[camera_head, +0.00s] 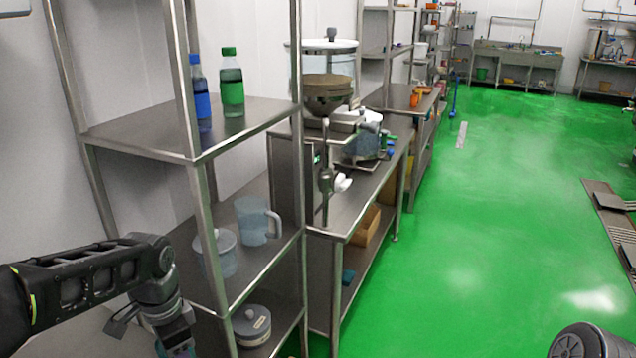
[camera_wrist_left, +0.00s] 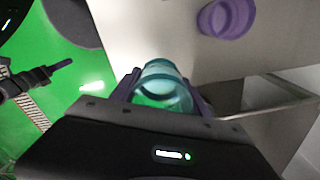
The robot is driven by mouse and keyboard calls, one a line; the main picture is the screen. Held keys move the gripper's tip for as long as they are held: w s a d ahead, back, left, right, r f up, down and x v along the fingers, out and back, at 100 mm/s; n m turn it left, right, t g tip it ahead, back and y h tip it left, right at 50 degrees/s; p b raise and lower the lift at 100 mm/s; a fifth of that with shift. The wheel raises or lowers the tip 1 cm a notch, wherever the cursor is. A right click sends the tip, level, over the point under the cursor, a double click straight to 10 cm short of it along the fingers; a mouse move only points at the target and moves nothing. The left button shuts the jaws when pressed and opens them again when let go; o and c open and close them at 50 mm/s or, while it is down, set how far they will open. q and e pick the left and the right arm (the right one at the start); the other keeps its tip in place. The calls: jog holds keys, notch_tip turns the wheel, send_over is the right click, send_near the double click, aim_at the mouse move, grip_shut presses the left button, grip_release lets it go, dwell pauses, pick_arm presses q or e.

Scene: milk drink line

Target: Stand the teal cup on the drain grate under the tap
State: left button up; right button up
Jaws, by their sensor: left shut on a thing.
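The translucent teal cup (camera_wrist_left: 160,72) is between the fingers of my left gripper (camera_wrist_left: 160,92) in the left wrist view. The gripper is shut on it. In the head view my left arm reaches in from the left, and its wrist end is low in the picture, in front of the near shelf rack. The gripper's tips are cut off or hard to make out there. A tap-like fitting with a white handle (camera_head: 343,183) hangs below a metal hopper (camera_head: 327,95) on the steel bench. I cannot clearly make out a drain grate under it. My right gripper is not visible.
The near steel rack (camera_head: 255,115) holds a green bottle (camera_head: 232,85), a blue bottle (camera_head: 200,92) and clear jugs (camera_head: 257,222). A purple cup (camera_wrist_left: 226,17) stands on a pale surface in the left wrist view. The green floor (camera_head: 470,240) right of the bench is largely open.

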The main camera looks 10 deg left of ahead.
pick_arm(q)
jog(key=shift+w+n, duration=0.1)
jog(key=shift+n, duration=0.7)
jog(key=w+d+f+n, duration=0.4)
jog(key=w+d+n, duration=0.2)
jog(key=w+d, duration=0.4)
jog(key=shift+w+d+f+n, duration=0.3)
jog(key=shift+d+f, duration=0.05)
jog(key=shift+d, duration=0.75)
